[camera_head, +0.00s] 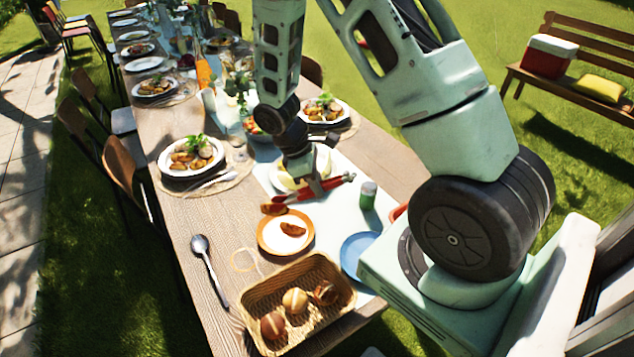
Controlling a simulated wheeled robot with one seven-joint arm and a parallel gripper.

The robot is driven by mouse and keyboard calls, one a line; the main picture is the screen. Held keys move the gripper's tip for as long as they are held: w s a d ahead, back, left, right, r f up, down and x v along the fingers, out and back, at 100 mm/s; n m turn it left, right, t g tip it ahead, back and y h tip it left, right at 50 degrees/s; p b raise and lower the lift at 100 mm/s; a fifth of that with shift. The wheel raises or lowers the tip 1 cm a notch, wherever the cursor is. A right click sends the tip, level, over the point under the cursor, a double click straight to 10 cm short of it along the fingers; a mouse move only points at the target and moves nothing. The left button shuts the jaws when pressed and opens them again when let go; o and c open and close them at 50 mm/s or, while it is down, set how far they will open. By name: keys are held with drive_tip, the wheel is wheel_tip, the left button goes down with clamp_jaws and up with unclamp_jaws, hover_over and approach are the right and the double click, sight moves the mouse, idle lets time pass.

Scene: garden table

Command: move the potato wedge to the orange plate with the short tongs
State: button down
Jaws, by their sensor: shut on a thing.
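My gripper (312,187) is shut on the red short tongs (335,183), above the table to the right of the orange plate. The tongs point left. A brown potato wedge (272,209) shows at their tips, over the upper left rim of the orange plate; it looks held, but the exact grip is too small to tell. The orange plate (264,240) has a white centre, and another wedge (293,229) lies on it. A white plate (284,184) with pale food stands behind my gripper, partly hidden by it.
A wicker basket (245,300) with several bread rolls stands in front. A blue plate (356,250) and a green shaker (368,195) are to the right. A spoon (208,268) lies left. Filled plates (163,170) and an orange bottle (204,75) stand farther back.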

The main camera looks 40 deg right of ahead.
wheel_tip(320, 180, down, 8)
drive_tip(key=b, duration=0.7)
drive_tip(key=shift+f, duration=0.2)
drive_tip(key=c, duration=1.6)
unclamp_jaws()
wheel_tip(320, 180, up, 10)
drive_tip(key=p, duration=0.9)
